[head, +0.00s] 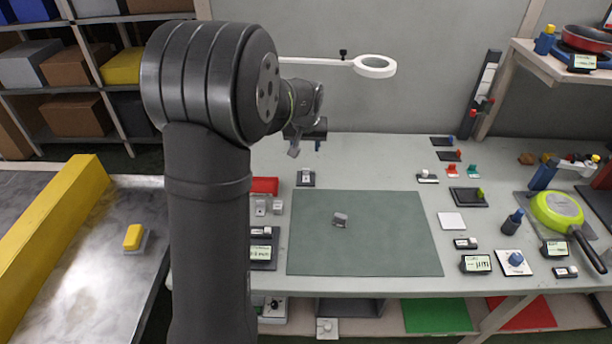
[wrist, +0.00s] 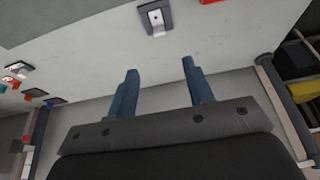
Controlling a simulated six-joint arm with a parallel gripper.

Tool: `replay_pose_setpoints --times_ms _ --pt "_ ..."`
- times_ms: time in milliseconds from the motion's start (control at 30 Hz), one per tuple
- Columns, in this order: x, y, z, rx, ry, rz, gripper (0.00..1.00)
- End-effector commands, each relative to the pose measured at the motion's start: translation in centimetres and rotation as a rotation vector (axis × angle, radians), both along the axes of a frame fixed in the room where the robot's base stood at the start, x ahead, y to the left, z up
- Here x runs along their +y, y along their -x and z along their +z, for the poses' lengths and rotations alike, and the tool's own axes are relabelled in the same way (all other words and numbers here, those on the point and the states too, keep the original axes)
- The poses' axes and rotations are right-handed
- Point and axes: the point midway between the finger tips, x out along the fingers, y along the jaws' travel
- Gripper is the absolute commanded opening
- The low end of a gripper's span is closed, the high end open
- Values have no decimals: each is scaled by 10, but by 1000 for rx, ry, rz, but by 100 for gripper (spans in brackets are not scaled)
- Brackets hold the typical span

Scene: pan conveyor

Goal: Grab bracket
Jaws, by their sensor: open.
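A small grey metal piece that looks like the bracket (head: 340,219) lies near the middle of the green mat (head: 400,255) in the head view. My gripper (head: 305,143) is above the back of the table, behind and left of the bracket and well apart from it. In the wrist view my gripper (wrist: 160,66) shows two blue fingers spread apart with nothing between them. The bracket is not visible in the wrist view; only a corner of the mat (wrist: 40,18) shows there.
A dark holder with a pale block (head: 305,178) stands behind the mat; it also shows in the wrist view (wrist: 155,18). A red box (head: 264,185) is left of the mat. A ring on a white arm (head: 375,66) is at the back. A green pan (head: 557,212) sits at right.

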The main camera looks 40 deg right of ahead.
Motion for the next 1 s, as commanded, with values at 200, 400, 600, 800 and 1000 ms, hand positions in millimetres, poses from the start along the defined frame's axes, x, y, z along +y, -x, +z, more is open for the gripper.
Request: replay_pose_setpoints --times_ms 200,400,600,800,1000 --pt "-12 -13 -44 3 -3 1 47" --pt "-22 -23 -77 4 -3 1 47" --pt "-26 -28 -91 2 0 1 47" --pt "-32 -32 -108 4 -2 1 47" --pt "-40 -39 -133 3 -1 1 47"
